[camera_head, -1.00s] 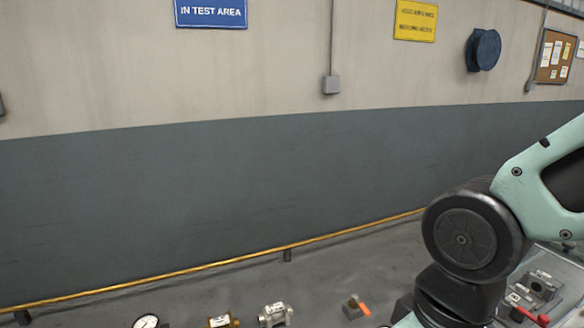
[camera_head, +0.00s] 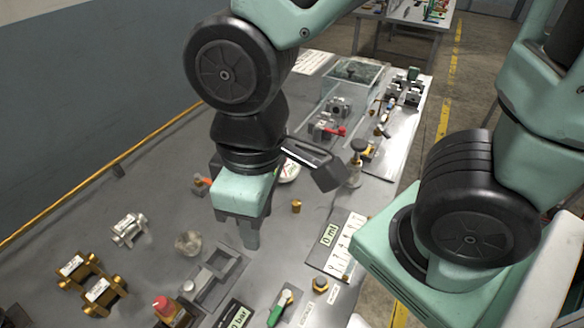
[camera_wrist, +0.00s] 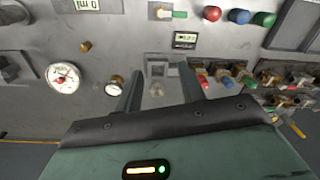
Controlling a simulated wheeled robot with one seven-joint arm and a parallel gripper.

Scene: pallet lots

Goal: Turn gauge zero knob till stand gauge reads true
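A round white dial gauge (camera_wrist: 62,78) with a red mark stands left of my gripper in the wrist view; its reading is too small to tell. In the head view the white dial (camera_head: 289,172) is partly hidden behind my gripper. A smaller round gauge (camera_wrist: 115,85) is closer to my left finger. A small brass knob (camera_wrist: 86,46) sits on the grey bench; it also shows in the head view (camera_head: 296,206). I cannot tell which is the zero knob. My gripper (camera_wrist: 160,86) is open and empty, pointing down above the bench (camera_head: 250,240).
A green-handled switch (camera_head: 279,308) and brass valve bodies (camera_head: 92,282) lie nearer. A clear box (camera_head: 352,88) stands farther back. Coloured buttons (camera_wrist: 239,16) and several valves (camera_wrist: 285,80) are to the right.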

